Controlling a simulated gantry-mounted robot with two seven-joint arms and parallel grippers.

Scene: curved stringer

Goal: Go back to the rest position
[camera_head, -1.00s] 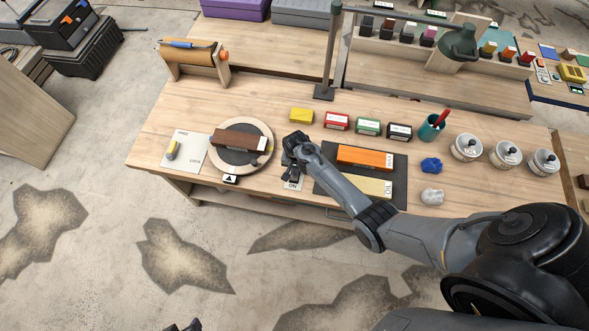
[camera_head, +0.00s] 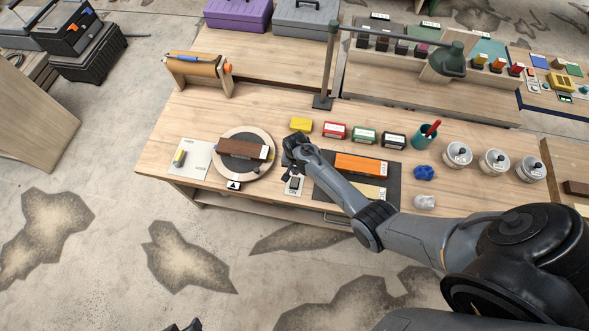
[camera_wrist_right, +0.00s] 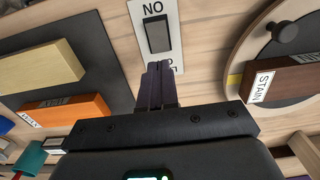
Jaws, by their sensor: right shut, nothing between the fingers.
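My right gripper (camera_head: 288,172) is over the front of the workbench (camera_head: 215,112), between the round turntable (camera_head: 262,172) and the dark mat (camera_head: 391,187). Its fingers (camera_wrist_right: 158,82) are shut with nothing between them. In the right wrist view they cover the lower end of a white switch plate (camera_wrist_right: 171,22) with a dark rocker (camera_wrist_right: 158,34). The plate also shows just beside the gripper in the head view (camera_head: 295,190). Whether the fingers touch it I cannot tell. Dark tips at the bottom edge of the head view look like my left gripper (camera_head: 184,327); their opening is unclear.
A brown STAIN block (camera_head: 240,149) lies on the turntable. An orange block (camera_head: 360,164) and a pale block (camera_head: 369,191) lie on the mat. Several small coloured boxes, a teal cup (camera_head: 426,135) and lidded jars stand behind and right. A lamp (camera_head: 447,60) rises at the back.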

